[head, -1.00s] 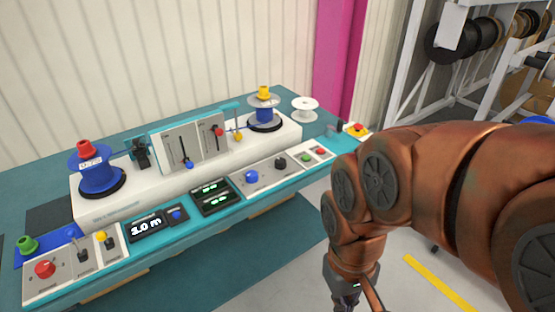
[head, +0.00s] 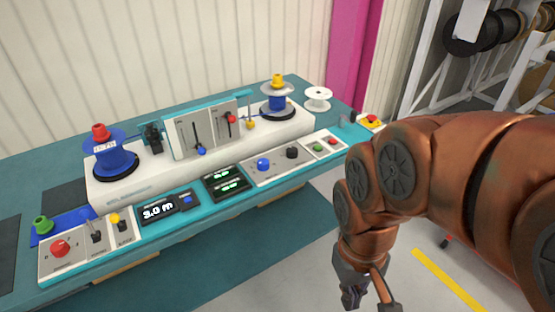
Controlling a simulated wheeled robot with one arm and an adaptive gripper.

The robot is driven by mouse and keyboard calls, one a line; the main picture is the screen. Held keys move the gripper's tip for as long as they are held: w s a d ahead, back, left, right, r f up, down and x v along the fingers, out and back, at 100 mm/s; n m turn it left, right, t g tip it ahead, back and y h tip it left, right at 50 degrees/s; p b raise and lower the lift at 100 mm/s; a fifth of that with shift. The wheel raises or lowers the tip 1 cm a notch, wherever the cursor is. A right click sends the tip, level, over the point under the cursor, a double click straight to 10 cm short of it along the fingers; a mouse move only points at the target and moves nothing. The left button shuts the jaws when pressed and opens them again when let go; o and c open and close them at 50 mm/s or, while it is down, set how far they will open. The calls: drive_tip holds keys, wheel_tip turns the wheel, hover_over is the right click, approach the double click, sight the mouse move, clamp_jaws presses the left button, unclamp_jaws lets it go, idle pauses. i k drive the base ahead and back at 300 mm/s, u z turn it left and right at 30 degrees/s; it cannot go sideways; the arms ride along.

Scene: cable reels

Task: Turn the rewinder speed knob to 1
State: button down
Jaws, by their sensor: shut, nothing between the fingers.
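The control console (head: 225,188) runs along the table's front edge in the head view. A blue knob (head: 263,164) and a black knob (head: 292,152) sit on its grey panel, right of the middle. A red knob (head: 60,248) sits on the left-end panel. The labels and scale marks are too small to read, so I cannot tell which knob is the rewinder speed knob or where it points. My gripper (head: 352,298) is shut and empty, low in the view, in front of the console and apart from it.
A blue reel (head: 117,163) and a reel with a yellow cap (head: 277,102) stand on the white machine, with upright levers (head: 200,134) between them. A white spool (head: 318,95) and a red button (head: 372,118) are at the right. Open floor lies before the table.

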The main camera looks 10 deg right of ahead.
sight(293, 151)
drive_tip(key=z, duration=0.5)
drive_tip(key=k, duration=0.6)
drive_tip(key=z, duration=0.65)
drive_tip(key=i, duration=0.6)
drive_tip(key=u, duration=1)
drive_tip(key=i, duration=0.85)
drive_tip(key=u, duration=1)
